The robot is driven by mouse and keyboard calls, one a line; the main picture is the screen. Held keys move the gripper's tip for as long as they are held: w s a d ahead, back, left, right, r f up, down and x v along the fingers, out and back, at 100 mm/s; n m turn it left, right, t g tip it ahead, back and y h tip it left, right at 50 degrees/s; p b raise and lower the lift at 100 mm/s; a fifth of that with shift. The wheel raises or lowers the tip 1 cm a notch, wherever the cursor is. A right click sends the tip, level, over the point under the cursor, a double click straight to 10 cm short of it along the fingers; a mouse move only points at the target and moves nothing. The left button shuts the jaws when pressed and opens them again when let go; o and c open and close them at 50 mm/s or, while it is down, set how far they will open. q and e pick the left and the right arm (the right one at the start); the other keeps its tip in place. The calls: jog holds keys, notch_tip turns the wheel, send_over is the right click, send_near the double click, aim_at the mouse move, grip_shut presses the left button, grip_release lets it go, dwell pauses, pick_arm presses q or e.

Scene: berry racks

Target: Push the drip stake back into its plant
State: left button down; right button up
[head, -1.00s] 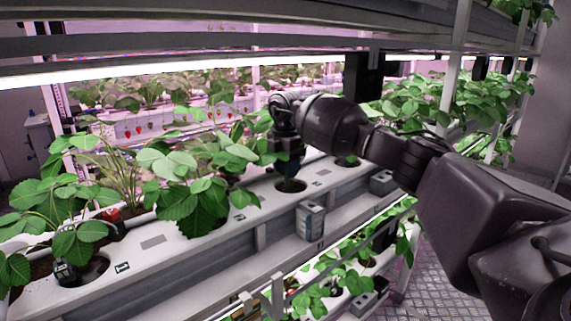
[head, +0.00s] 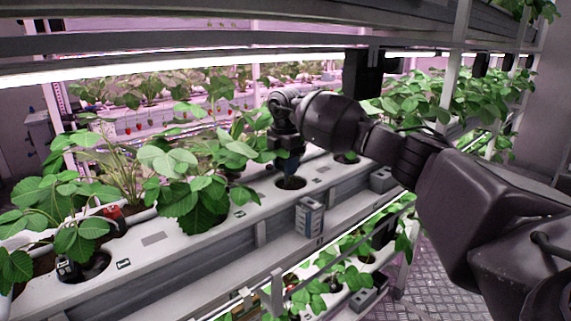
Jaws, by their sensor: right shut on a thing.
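My right gripper (head: 289,168) points down over a round planting hole (head: 291,183) in the white grow gutter (head: 215,236). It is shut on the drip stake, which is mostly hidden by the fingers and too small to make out. I cannot tell how deep its tip sits. The hole shows dark with a little brown in it, and no large leaves stand in it. A leafy strawberry plant (head: 190,200) grows just left of the gripper. My left gripper is not in view.
More leafy plants (head: 52,200) fill the gutter at left, beside an open hole (head: 92,266). A small grey box (head: 310,216) is on the gutter's front side. A lamp bar and shelf (head: 200,62) run above my arm. The patterned floor (head: 425,260) at right is clear.

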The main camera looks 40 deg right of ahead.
dwell(0.6)
jog(key=shift+f, duration=0.15)
dwell(0.6)
jog(key=shift+f+p, duration=0.35)
jog(key=shift+f, duration=0.05)
dwell(0.4)
jog(key=shift+f, duration=0.3)
jog(key=shift+f, duration=0.9)
jog(key=shift+f, duration=0.6)
